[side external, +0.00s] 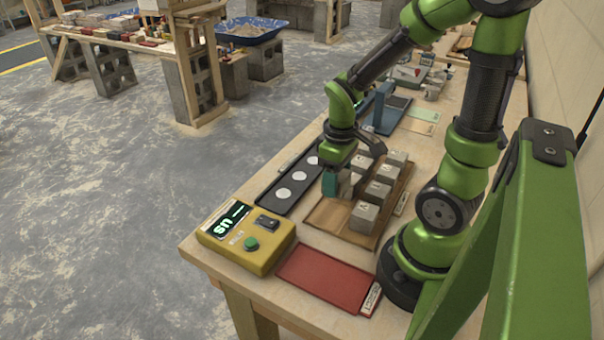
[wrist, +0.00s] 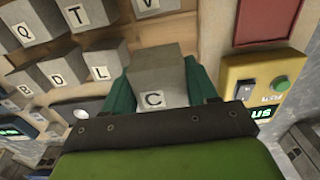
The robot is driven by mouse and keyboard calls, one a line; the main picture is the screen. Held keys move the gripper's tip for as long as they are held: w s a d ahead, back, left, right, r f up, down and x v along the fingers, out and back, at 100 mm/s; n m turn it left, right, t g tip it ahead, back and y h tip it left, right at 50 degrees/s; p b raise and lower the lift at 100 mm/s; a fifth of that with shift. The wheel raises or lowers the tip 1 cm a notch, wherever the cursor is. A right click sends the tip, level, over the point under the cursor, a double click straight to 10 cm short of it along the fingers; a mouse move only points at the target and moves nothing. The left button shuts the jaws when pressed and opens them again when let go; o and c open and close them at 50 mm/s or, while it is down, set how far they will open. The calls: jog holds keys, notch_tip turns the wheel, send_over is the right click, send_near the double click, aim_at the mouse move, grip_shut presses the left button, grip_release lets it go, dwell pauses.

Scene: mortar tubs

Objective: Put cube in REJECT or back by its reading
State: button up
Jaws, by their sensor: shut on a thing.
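My gripper (side external: 336,184) is shut on a grey cube marked C, over the left side of a wooden tray (side external: 325,214). In the wrist view the C cube (wrist: 160,82) sits between my teal fingers (wrist: 162,88). I cannot tell whether it touches the tray. Other grey cubes (side external: 363,217) stand in the tray; the wrist view shows letters Q, T, V, B, D and L. A yellow meter (side external: 262,258) with a green button shows a dash and "us" on its display (side external: 227,220), with no number I can read. A red tray (side external: 325,279) lies empty; its label is too small to read.
A black strip (side external: 270,203) with white discs lies left of the wooden tray. A blue device (side external: 384,118) and green and tan cards (side external: 420,122) are farther back. The table's left edge runs close beside the meter and the strip.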

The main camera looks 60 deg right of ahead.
aim_at(334, 211)
jog(key=shift+f, duration=3.25)
jog(key=shift+f, duration=0.15)
jog(key=o, duration=1)
jog(key=shift+c, duration=0.2)
notch_tip(334, 211, up, 12)
jog(key=shift+r, duration=0.15)
jog(key=a+r+m+t+y, duration=0.2)
jog(key=a+r+m+t, duration=0.2)
jog(key=a+r+t, duration=0.3)
jog(key=a+r, duration=0.4)
jog(key=shift+w, duration=0.4)
